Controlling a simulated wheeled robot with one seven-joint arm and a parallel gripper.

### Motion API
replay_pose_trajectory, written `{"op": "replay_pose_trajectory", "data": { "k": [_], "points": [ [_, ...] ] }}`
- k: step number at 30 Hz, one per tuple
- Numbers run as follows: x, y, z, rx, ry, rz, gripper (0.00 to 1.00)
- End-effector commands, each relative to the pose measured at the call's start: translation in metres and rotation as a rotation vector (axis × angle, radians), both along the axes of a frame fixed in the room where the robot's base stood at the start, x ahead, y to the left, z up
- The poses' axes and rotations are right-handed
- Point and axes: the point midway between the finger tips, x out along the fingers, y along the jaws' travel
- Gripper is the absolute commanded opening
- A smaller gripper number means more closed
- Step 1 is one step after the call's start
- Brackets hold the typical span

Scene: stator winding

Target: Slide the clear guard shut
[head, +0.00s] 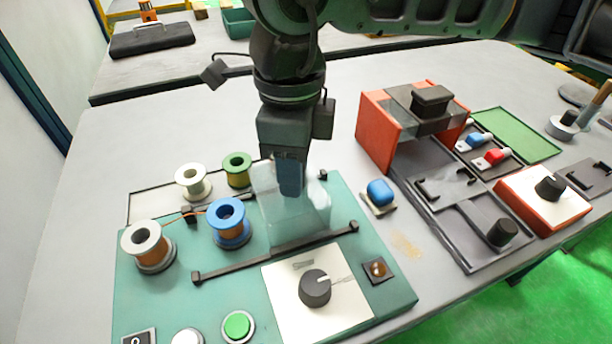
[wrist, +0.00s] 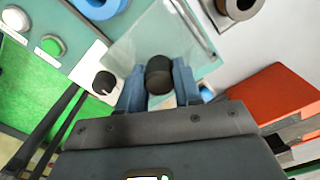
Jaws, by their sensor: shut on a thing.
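The clear guard (head: 307,212) is a see-through panel standing on the teal winding station (head: 375,277), to the right of the blue spool. It sits between dark rails (head: 290,250) that run across the station. My gripper (head: 289,178) is above the guard. In the wrist view my gripper (wrist: 158,85) has its blue fingers on either side of a dark round knob (wrist: 158,72) and is shut on it. The clear guard (wrist: 135,45) also shows behind the fingers there. In the head view my gripper hides the knob.
Several spools stand at left, including a blue one (head: 229,220) and a copper-wound white one (head: 146,245). A black dial (head: 315,287) and a green button (head: 238,325) are at the front. An orange-sided press (head: 376,130) and a blue-capped switch (head: 380,193) stand to the right.

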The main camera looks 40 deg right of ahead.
Motion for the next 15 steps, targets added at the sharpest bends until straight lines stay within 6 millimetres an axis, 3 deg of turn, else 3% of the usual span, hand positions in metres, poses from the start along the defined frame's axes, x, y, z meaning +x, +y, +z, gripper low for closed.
{"op": "replay_pose_trajectory", "data": {
  "k": [15],
  "points": [
    [0.008,0.023,-0.001,-0.001,-0.001,0.001,0.17]
  ]
}}
